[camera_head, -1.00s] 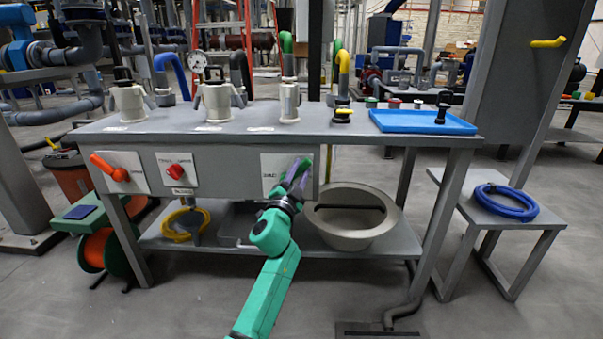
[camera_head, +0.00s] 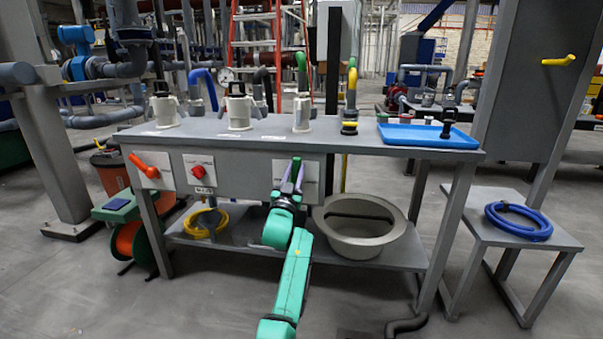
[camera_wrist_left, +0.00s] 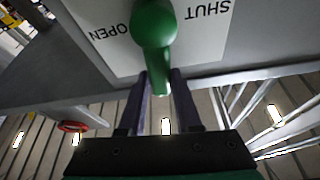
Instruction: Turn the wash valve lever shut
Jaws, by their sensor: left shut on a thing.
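The green lever (camera_head: 296,167) is on a white plate (camera_head: 311,168) at the right of the bench's front panel. It shows large in the left wrist view (camera_wrist_left: 154,25), with the plate's words OPEN and SHUT upside down on either side of it. The lever's narrow end lies between the two dark fingers of my left gripper (camera_wrist_left: 160,75), which is shut on it. In the head view my left gripper (camera_head: 290,182) reaches the lever from below and partly hides it and its plate. The lever stands about upright there. My right gripper is out of view.
An orange lever (camera_head: 146,166) and a red knob (camera_head: 198,172) sit further left on the panel. A large grey basin (camera_head: 360,243) stands on the lower shelf. A blue tray (camera_head: 460,142) lies on the bench top. A low stand with a blue hose (camera_head: 518,220) is at right.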

